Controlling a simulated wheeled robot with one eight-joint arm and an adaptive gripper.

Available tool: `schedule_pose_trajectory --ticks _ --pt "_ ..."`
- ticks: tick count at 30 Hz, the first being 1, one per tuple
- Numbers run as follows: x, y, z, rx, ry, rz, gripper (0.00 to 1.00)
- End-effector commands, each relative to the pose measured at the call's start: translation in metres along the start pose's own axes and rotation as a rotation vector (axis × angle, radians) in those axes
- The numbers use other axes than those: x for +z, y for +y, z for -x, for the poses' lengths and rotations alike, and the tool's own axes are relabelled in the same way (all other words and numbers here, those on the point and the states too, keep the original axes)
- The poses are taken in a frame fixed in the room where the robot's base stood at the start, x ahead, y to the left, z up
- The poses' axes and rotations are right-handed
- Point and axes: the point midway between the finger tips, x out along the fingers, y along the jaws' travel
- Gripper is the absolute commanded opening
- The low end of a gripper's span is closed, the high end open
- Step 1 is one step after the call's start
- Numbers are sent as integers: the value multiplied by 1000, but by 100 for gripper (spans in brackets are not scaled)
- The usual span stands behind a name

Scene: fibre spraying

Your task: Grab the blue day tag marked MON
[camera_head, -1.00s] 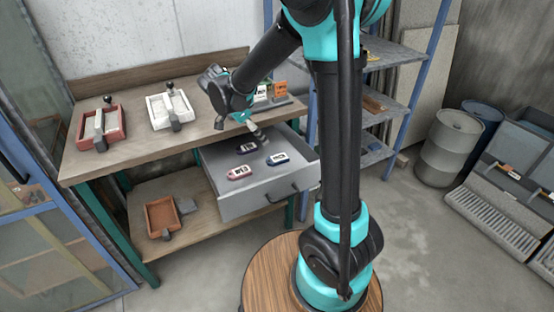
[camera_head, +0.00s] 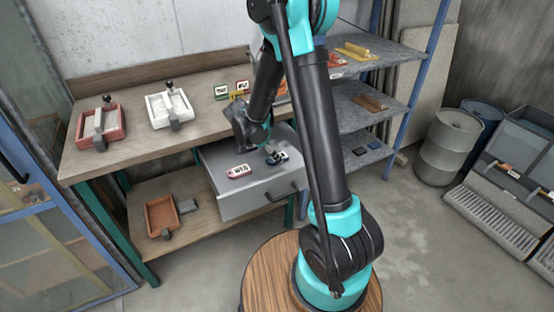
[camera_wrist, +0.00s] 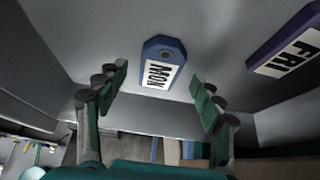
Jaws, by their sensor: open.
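The blue tag (camera_wrist: 163,52) marked MON lies on the grey drawer floor, between and beyond my fingertips in the wrist view. In the head view the blue tag (camera_head: 279,157) is partly covered by my gripper (camera_head: 270,153). My gripper (camera_wrist: 158,80) is open, with one green-padded finger on each side of the tag and gaps to both. A purple tag (camera_wrist: 284,45) marked FRI lies to the right in the wrist view. A red tag (camera_head: 238,171) lies left of my gripper in the head view.
The open drawer (camera_head: 250,204) has raised walls around the tags. The workbench (camera_head: 140,138) above it holds a red tray (camera_head: 115,125), a white tray (camera_head: 186,108) and small label cards (camera_head: 222,91). A shelf rack (camera_head: 392,55) stands to the right.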

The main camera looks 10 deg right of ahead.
Motion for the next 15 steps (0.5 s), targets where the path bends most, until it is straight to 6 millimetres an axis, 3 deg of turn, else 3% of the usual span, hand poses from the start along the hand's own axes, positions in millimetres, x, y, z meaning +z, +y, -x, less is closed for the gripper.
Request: schedule_pose_trajectory --ticks 4,11,15 --pt "0 0 -11 1 0 0 67" --pt "0 0 -12 1 0 0 67" --pt "0 0 -12 0 0 0 51"
